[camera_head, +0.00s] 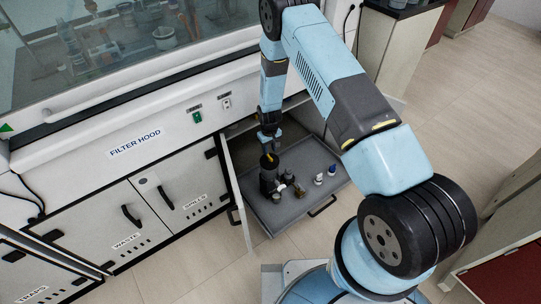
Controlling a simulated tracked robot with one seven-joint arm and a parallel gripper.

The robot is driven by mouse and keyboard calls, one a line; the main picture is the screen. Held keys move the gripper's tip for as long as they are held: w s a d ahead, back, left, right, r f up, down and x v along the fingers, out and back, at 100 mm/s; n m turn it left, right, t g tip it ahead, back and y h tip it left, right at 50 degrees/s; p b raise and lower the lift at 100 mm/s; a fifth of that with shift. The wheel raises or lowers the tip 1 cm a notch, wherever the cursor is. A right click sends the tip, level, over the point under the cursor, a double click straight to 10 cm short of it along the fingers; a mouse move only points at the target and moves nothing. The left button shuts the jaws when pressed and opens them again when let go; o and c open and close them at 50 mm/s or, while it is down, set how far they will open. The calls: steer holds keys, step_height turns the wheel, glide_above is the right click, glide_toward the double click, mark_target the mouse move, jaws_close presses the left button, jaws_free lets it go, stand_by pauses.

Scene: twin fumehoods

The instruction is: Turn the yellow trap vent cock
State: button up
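My gripper (270,146) points down from the arm over a pulled-out grey drawer (308,155) under the filter hood. A small yellow piece (270,157), which looks like the trap vent cock, shows right at the fingertips, on top of a dark upright vessel (267,183). The vessel stands at the left of the drawer. The fingers are too small and dark to tell whether they are open or shut, or whether they touch the yellow piece.
Small bottles (318,179) and dark fittings stand in the drawer beside the vessel. An open cabinet door (237,190) stands close at the drawer's left. The hood front (150,125) and closed glass sash are behind. Floor at the right is clear.

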mark_target(270, 159)
steer(key=shift+f, duration=2.6)
steer(key=shift+c, duration=0.5)
jaws_close()
steer(key=shift+d, duration=0.15)
